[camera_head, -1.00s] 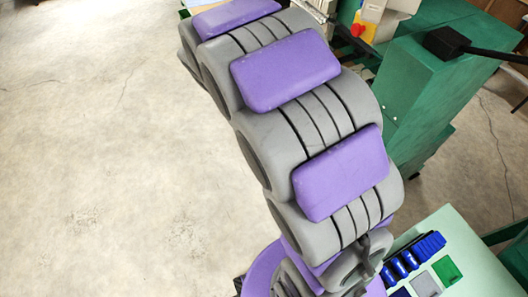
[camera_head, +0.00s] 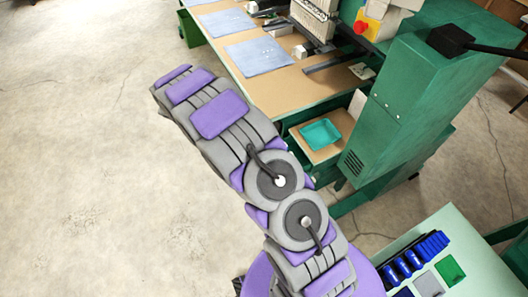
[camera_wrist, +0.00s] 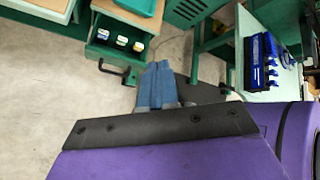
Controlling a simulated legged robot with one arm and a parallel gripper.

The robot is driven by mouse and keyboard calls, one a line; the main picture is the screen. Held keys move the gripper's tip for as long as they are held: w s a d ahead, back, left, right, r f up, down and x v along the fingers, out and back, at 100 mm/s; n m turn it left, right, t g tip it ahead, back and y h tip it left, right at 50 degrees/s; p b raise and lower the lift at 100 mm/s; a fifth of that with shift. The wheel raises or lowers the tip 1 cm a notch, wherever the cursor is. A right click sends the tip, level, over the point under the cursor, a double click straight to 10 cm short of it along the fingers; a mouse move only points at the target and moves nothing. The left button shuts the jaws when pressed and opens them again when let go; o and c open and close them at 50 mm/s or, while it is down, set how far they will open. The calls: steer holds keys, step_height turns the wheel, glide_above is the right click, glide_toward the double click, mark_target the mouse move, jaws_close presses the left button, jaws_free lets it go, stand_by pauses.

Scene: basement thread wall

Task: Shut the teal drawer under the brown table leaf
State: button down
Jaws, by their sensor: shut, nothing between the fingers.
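The teal drawer (camera_wrist: 120,53) stands open at the top left of the wrist view, with a black handle (camera_wrist: 112,69) on its front. A few small white and yellow items (camera_wrist: 122,40) lie inside it. In the head view my arm hides most of the drawer. My gripper (camera_wrist: 160,64) has its blue fingers together and empty. In the picture they are right of the handle, apart from it.
A green machine column (camera_head: 425,85) stands right of the leaf. A long brown worktable (camera_head: 290,85) with blue cloths is behind. A pale green stand (camera_head: 475,262) with blue racks (camera_head: 415,255) is at the lower right. The concrete floor at left is clear.

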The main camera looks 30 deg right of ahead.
steer(key=w+a+f+n+t+h+b, duration=0.1)
steer(key=w+a+f+n+t, duration=0.15)
steer(key=f+n, duration=0.55)
steer(key=w+a+f+n+t+h, duration=0.1)
steer(key=w+a+f+n, duration=0.25)
steer(key=f, duration=0.85)
steer(key=s+d+r+b+x, duration=0.1)
steer(key=b+x, duration=0.2)
steer(key=x, duration=1.1)
steer(key=shift+w+d+r, duration=0.2)
steer(key=shift+w+r, duration=0.05)
steer(key=shift+g, duration=0.25)
